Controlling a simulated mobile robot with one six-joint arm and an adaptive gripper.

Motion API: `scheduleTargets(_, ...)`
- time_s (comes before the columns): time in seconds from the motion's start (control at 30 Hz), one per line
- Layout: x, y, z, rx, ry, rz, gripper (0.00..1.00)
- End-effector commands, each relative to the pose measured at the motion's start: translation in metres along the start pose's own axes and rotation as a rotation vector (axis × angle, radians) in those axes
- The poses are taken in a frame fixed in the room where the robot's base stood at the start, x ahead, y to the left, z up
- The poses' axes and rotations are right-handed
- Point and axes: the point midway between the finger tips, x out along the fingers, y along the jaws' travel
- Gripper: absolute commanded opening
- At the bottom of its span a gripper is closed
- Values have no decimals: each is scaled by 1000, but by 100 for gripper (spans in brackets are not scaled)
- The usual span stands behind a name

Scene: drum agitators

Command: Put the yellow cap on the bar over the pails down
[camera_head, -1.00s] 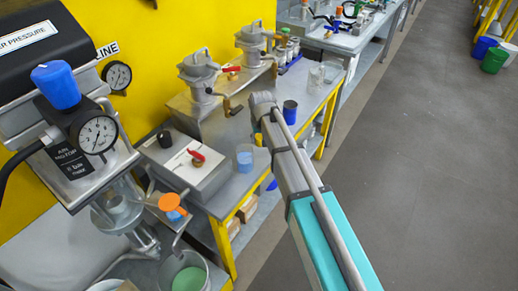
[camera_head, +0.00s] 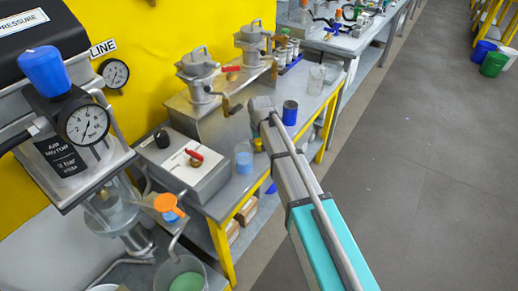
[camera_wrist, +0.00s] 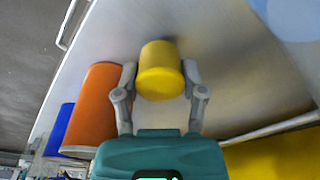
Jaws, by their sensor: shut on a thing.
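My gripper (camera_wrist: 160,68) is shut on the yellow cap (camera_wrist: 158,85) in the wrist view, with one finger on each side of it. The cap is a short yellow cylinder held over a grey metal surface; I cannot tell whether it touches. In the head view a small yellow part (camera_head: 258,144) shows beside the end of my arm, probably the cap; my fingers are hidden there. A pail with green contents (camera_head: 187,281) stands at the bottom left of the head view. A thin grey bar (camera_head: 178,237) rises over it.
An orange cylinder (camera_wrist: 92,105) stands close left of my gripper, with a blue one (camera_wrist: 62,130) beyond it. The bench also holds a clear cup with blue liquid (camera_head: 244,158), a dark blue can (camera_head: 290,113) and a grey box (camera_head: 185,170).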

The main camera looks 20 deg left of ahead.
Motion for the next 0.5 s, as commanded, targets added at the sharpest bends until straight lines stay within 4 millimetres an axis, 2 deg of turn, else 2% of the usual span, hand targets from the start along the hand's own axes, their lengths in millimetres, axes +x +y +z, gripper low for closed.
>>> scheduleTargets(0.1,9,0,1,0,0,0,0)
scheduleTargets(0.5,9,0,1,0,0,0,0)
